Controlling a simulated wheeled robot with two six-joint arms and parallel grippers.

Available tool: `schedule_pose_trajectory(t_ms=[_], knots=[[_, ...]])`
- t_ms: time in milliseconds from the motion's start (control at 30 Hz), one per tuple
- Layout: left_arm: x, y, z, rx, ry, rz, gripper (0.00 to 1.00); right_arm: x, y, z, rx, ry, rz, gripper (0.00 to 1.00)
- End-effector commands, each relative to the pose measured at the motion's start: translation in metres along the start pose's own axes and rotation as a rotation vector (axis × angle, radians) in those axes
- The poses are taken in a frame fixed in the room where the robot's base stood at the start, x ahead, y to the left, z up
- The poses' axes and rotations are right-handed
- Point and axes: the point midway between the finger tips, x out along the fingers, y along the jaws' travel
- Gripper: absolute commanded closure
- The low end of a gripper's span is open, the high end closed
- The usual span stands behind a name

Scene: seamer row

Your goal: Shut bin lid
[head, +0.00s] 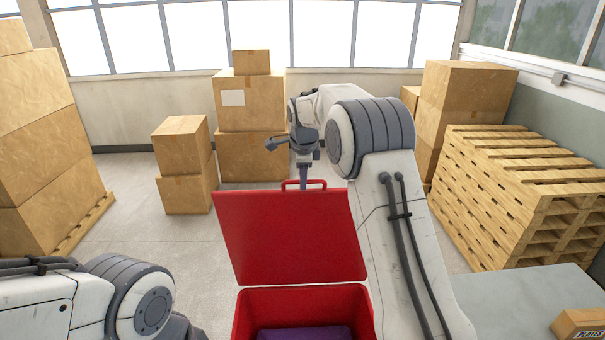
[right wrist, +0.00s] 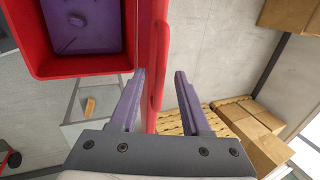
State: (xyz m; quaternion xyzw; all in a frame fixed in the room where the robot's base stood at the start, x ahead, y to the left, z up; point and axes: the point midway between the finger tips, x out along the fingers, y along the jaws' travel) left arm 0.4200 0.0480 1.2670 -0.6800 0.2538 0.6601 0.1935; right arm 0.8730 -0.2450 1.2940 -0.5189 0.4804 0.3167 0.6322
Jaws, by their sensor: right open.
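The red bin (head: 303,293) stands at the bottom centre of the head view, with something purple inside. Its red lid (head: 290,237) is open and stands up at the back, with a handle (head: 304,185) on its top edge. My right gripper (head: 304,180) is at that handle, partly hidden behind the lid. In the right wrist view the lid (right wrist: 147,40) shows nearly edge-on, and the handle (right wrist: 159,65) lies between the open fingers of my right gripper (right wrist: 158,74). My left gripper is out of view; only part of that arm shows.
Stacked wooden pallets (head: 520,190) stand at the right. Cardboard boxes (head: 252,100) are stacked along the back wall, and more (head: 45,150) at the left. A grey surface (head: 510,305) with a small box (head: 580,324) is at the lower right. Floor left of the bin is clear.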

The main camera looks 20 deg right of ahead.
Motion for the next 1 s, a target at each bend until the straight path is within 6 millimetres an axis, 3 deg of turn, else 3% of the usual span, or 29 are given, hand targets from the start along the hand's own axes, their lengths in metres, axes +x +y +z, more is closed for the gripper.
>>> schedule_pose_trajectory(t_ms=[233, 300, 367, 1000], knots=[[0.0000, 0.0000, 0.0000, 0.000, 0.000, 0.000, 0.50, 0.0010, 0.0001, -0.0002, 0.000, 0.000, 0.000, 0.53], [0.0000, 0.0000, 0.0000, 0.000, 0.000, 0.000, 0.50, 0.0008, 0.0000, -0.0002, 0.000, 0.000, 0.000, 0.80], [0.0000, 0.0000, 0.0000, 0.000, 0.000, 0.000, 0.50, 0.0007, 0.0000, -0.0001, 0.000, 0.000, 0.000, 1.00], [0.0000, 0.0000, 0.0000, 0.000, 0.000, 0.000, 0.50, 0.0001, -0.0001, 0.0000, 0.000, 0.000, -0.001, 1.00]])
